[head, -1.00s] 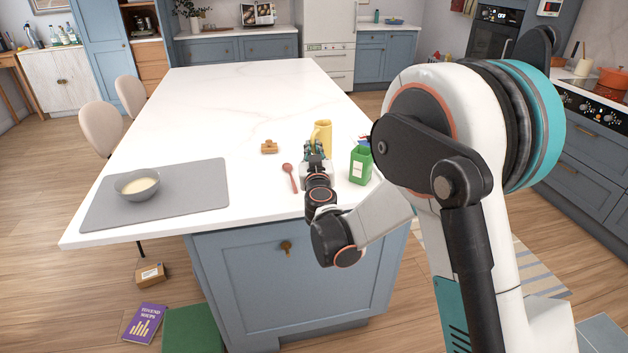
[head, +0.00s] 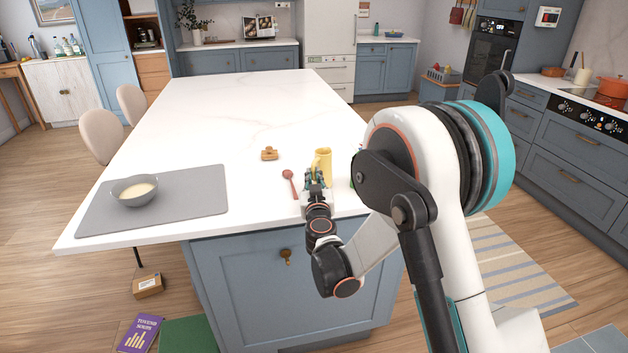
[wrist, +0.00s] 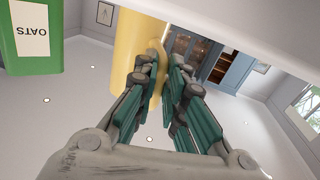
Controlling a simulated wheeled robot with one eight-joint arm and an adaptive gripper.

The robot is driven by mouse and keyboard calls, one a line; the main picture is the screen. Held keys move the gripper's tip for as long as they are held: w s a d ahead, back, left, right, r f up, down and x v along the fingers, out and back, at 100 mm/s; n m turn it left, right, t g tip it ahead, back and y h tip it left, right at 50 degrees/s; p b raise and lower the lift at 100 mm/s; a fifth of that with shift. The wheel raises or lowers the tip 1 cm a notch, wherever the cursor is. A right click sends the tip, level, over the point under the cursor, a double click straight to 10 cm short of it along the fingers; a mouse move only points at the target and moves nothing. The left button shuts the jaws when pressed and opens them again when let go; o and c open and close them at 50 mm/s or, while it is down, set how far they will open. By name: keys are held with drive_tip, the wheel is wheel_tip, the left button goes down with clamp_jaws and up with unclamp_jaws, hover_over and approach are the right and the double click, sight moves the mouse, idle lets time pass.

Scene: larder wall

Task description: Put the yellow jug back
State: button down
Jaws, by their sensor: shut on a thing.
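The yellow jug (head: 323,159) is at the near right part of the island's white top, upright in the head view. My gripper (head: 316,174) is at its near side, shut on the jug. In the wrist view, the fingers (wrist: 165,85) close on the jug's handle, and the yellow body (wrist: 133,45) shows beside them. My gripper hides the jug's lower part in the head view, so I cannot tell whether it touches the top.
A red spoon (head: 289,183), a wooden piece (head: 269,154) and a grey mat (head: 205,197) with a bowl (head: 135,190) are to the left. The island top's (head: 230,110) far part is clear.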

drive_tip(key=c, duration=1.7)
unclamp_jaws()
drive_tip(key=shift+f, duration=0.1)
drive_tip(key=shift+o, duration=0.2)
drive_tip(key=shift+s, duration=0.15)
drive_tip(key=s+d+p, duration=0.1)
drive_tip(key=s, duration=1)
drive_tip(key=shift+s+d, duration=0.25)
drive_tip(key=shift+s, duration=0.1)
